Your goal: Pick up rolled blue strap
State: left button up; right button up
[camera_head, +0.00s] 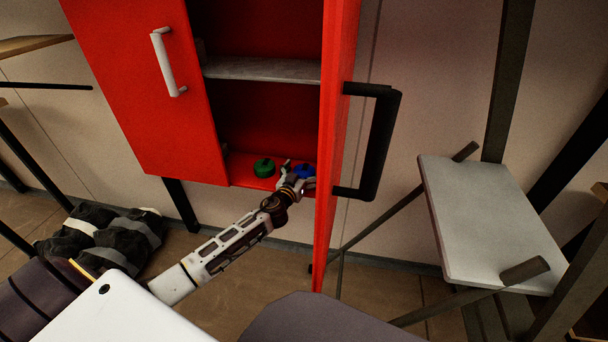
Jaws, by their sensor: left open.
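The rolled blue strap (305,169) lies on the bottom shelf of the red cabinet (265,130), close to the inside of the open right door (338,130). My left gripper (296,175) reaches in from the lower left and is open, with its fingers right at the blue strap and partly covering it. I cannot tell whether the fingers touch it. A green rolled strap (264,167) sits just left of the gripper on the same shelf. My right gripper is not in view.
The left cabinet door (148,85) stands open with a white handle (168,62). The right door's black handle (375,140) juts out right. A grey shelf (262,70) hangs above the straps. A pale board (490,220) on a frame stands right. Dark bundles (105,238) lie on the floor left.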

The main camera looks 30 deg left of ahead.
aim_at(304, 170)
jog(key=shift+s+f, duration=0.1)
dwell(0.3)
pick_arm(q)
jog(key=c, duration=1.2)
jog(key=shift+r, duration=0.1)
jog(key=shift+r, duration=0.4)
jog(key=shift+r+p, duration=2.15)
jog(key=shift+r, duration=2.4)
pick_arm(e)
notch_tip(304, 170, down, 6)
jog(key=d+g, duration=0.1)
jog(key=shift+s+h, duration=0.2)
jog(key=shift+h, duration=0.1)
